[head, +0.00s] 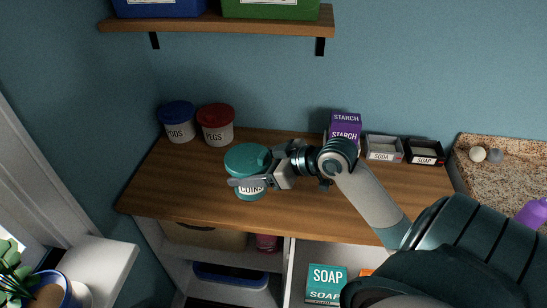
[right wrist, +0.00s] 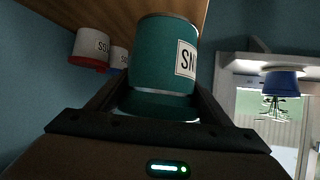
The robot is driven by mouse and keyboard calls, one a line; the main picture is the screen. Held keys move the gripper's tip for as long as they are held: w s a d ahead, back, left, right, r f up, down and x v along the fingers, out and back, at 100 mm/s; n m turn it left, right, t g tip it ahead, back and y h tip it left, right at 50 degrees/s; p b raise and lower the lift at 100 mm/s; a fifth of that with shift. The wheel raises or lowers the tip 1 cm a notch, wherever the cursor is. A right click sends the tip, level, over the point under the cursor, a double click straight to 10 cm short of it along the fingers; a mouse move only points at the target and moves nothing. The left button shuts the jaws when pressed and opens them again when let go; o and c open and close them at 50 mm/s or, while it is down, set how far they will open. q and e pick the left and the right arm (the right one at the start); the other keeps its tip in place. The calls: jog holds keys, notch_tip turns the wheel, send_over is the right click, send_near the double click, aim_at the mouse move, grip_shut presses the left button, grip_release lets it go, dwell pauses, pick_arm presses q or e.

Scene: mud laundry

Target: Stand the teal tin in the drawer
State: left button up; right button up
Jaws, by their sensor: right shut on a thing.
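The teal tin (head: 246,158) has a teal lid and a white label that reads COINS. It is upright at the left part of the wooden worktop; I cannot tell whether its base touches the wood. My right gripper (head: 250,175) is shut on the tin from the right, with one finger across its front. In the right wrist view the tin (right wrist: 163,55) appears upside down between the fingers (right wrist: 158,92). The open drawer (head: 300,252) is below the worktop's front edge, partly hidden by my right arm. My left gripper is out of view.
The drawer holds a teal SOAP box (head: 325,283) and an orange thing (head: 366,272). Blue-lidded (head: 178,122) and red-lidded (head: 216,125) tubs stand behind the tin. A purple starch box (head: 346,122) and SODA (head: 383,148) and SOAP (head: 425,152) trays stand at the back right.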

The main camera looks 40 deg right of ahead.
jog(key=s+a+f+n+g+y+b, duration=0.1)
jog(key=a+f+n+g+y+b, duration=0.1)
jog(key=a, duration=0.4)
jog(key=s+a+f+n+g+y+b, duration=0.1)
jog(key=a+f+n+g+y+b, duration=0.1)
jog(key=a+n, duration=0.2)
jog(key=a, duration=0.3)
jog(key=shift+a+y+b, duration=0.25)
jog(key=shift+y+b, duration=0.15)
jog(key=shift+s, duration=0.1)
